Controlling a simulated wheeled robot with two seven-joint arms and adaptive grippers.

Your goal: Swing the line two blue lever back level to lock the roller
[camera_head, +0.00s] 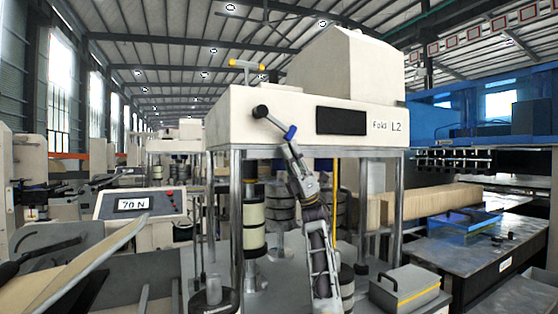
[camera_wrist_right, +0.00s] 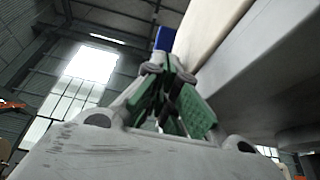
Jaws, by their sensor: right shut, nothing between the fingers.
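The blue lever (camera_head: 290,132) is on the front of the cream machine labelled "Fold L2" (camera_head: 290,104). Its dark bar slants down to the right from a round black knob (camera_head: 261,111) to the blue end, so it is tilted, not level. My right gripper (camera_head: 293,150) is just below the blue end, pointing up. Its fingers (camera_wrist_right: 168,85) are shut with nothing between them. In the right wrist view the blue end (camera_wrist_right: 165,38) shows just beyond the fingertips; I cannot tell whether they touch.
A dark panel (camera_head: 341,121) is right of the lever. A yellow handle (camera_head: 246,65) stands on top of the machine. Metal posts and stacked rollers (camera_head: 254,222) stand below. A console reading "70 N" (camera_head: 132,205) is at left, and a grey box (camera_head: 405,288) at lower right.

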